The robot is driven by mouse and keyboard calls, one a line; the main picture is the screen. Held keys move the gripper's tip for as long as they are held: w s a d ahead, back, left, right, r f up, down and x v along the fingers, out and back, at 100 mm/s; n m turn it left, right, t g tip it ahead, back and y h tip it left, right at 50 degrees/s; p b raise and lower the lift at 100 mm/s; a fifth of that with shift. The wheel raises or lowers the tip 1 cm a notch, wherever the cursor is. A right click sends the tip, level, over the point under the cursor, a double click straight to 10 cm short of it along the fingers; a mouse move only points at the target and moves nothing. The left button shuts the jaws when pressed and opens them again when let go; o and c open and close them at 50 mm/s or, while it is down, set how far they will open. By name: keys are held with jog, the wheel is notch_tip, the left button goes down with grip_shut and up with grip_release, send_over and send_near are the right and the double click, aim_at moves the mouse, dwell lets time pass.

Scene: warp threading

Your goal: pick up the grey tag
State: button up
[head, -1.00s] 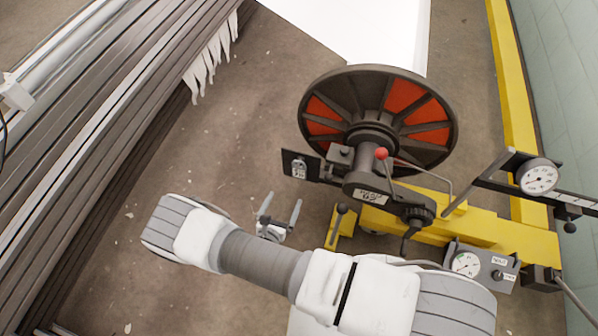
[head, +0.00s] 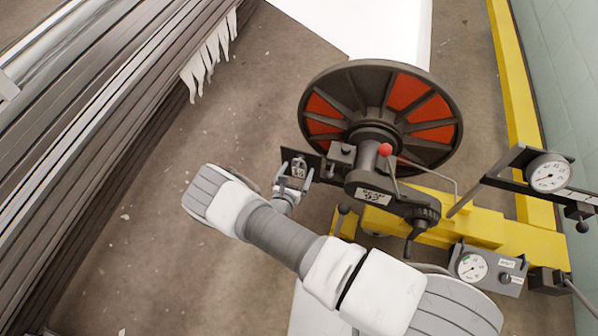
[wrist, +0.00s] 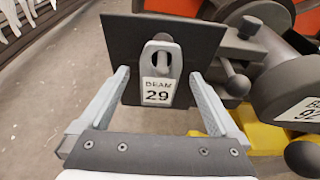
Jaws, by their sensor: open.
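The grey tag (wrist: 161,57) has a slotted top and a white label reading BEAM 29. It hangs upright against a dark square plate (wrist: 116,38), with a peg showing through its slot. In the head view the tag (head: 299,168) is small and partly covered by my gripper (head: 295,178). In the wrist view my gripper (wrist: 159,78) is open, with one finger on each side of the tag and a gap on both sides. I cannot tell how far the fingertips are from the plate.
A large dark reel with red panels (head: 408,92) stands behind the plate. To the plate's right are a clamp block (head: 341,155), a red-knobbed lever (head: 386,150) and a yellow frame (head: 470,222). Long dark beams (head: 100,130) fill the left. Bare floor lies between.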

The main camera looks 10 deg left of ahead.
jog(key=shift+w+f, duration=0.1)
jog(key=shift+w, duration=0.3)
jog(key=c, duration=1.4)
